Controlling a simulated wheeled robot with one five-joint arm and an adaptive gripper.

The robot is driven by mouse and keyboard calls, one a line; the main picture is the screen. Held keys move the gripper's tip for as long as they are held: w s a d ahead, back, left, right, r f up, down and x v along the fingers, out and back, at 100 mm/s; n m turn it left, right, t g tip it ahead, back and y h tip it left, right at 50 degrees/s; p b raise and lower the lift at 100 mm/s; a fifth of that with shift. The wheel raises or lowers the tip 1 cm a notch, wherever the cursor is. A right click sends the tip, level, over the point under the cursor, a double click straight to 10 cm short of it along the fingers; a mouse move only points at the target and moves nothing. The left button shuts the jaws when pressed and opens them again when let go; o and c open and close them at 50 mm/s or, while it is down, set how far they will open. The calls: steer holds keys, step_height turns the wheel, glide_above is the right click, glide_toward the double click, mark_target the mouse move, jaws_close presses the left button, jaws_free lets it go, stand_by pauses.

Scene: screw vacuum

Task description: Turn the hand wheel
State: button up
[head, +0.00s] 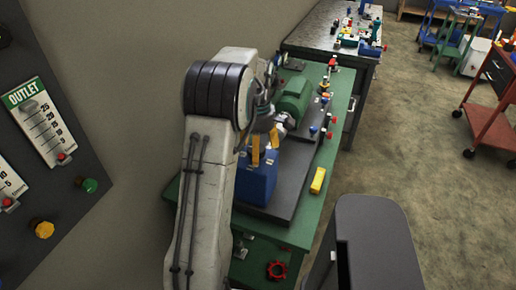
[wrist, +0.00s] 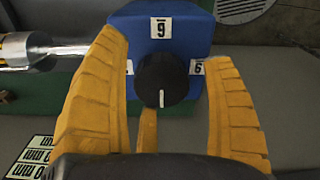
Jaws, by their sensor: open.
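A black round knob (wrist: 162,82) with a white pointer line sits on the face of a blue box (wrist: 190,35) in the wrist view; the line points to the picture's bottom. Number labels lie above, right and left of it, the left one partly hidden by a finger. My gripper (wrist: 165,52) has yellow fingers spread open on both sides of the knob, with visible gaps; a third finger shows below it. In the head view my gripper (head: 264,148) is at the top of the blue box (head: 258,180). A red hand wheel (head: 277,270) is low on the green bench's front.
The green bench (head: 335,90) carries a green motor (head: 295,97), a yellow block (head: 318,180) and several small coloured fittings. A wall panel (head: 70,215) with gauges is at the left.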

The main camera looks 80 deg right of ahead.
steer(key=shift+f, duration=0.1)
steer(key=c, duration=1.2)
steer(key=shift+o, duration=0.2)
steer(key=shift+f+m, duration=0.1)
steer(key=shift+m, duration=0.4)
